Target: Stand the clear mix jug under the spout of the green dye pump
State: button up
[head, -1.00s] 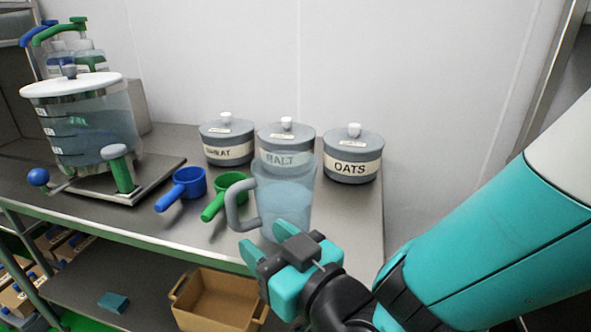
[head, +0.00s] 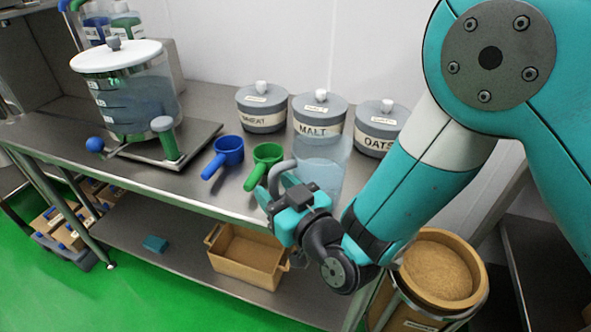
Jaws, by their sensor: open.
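The clear mix jug (head: 322,168) stands upright near the front edge of the steel table, in front of the MALT tin. Its grey handle (head: 276,174) points left and towards me. My gripper (head: 279,192) is open at the handle's lower part, overlapping it in the picture. I cannot tell whether the handle lies between the fingers. The jug's lower part is partly hidden by my gripper and arm. The green dye pump (head: 126,22) is at the far back left, behind the big tank, beside a blue one. Its spout is at the top edge; the space under it is mostly hidden.
A white-lidded tank (head: 130,95) on a steel base stands at the left. A blue scoop (head: 229,150) and a green scoop (head: 266,155) lie left of the jug. WHEAT (head: 262,108), MALT (head: 318,114) and OATS (head: 378,128) tins stand behind. A brown crate (head: 247,258) sits on the lower shelf.

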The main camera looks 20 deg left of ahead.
grip_shut()
dwell(0.3)
notch_tip(320, 180, up, 20)
jog(key=p, duration=1.7)
